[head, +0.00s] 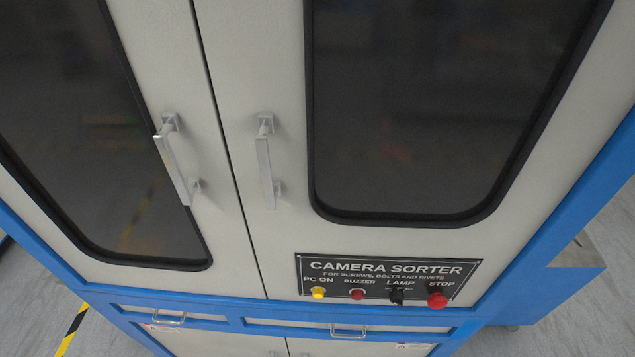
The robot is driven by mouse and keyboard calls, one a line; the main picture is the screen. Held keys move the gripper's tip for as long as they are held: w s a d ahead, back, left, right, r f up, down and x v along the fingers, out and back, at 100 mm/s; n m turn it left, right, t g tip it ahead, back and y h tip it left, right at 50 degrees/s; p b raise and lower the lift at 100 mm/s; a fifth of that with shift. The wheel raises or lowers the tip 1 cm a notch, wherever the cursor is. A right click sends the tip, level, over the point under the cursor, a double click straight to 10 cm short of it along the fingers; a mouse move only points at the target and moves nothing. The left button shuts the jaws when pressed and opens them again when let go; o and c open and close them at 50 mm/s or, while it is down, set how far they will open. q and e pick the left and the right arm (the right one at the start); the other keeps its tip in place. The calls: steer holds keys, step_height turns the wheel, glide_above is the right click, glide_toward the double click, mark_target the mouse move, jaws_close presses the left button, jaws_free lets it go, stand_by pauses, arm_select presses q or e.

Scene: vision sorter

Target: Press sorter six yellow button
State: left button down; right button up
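The camera sorter (250,230) fills the head view, a pale cabinet with a blue frame. Its black control panel (385,273) is at the lower right, lettered CAMERA SORTER. The yellow button (318,293) sits at the panel's left end under the label PC ON. To its right are a dark red buzzer button (357,295), a black lamp switch (396,296) and a larger red stop button (437,300). No number shows on the sorter. Neither of my grippers is in view, and nothing covers the panel.
Two doors with dark windows carry upright metal handles, a left one (176,163) and a right one (265,162), that stick out above the panel. Drawers with small handles (348,332) lie below. Grey floor with yellow-black tape (72,330) shows at the lower left.

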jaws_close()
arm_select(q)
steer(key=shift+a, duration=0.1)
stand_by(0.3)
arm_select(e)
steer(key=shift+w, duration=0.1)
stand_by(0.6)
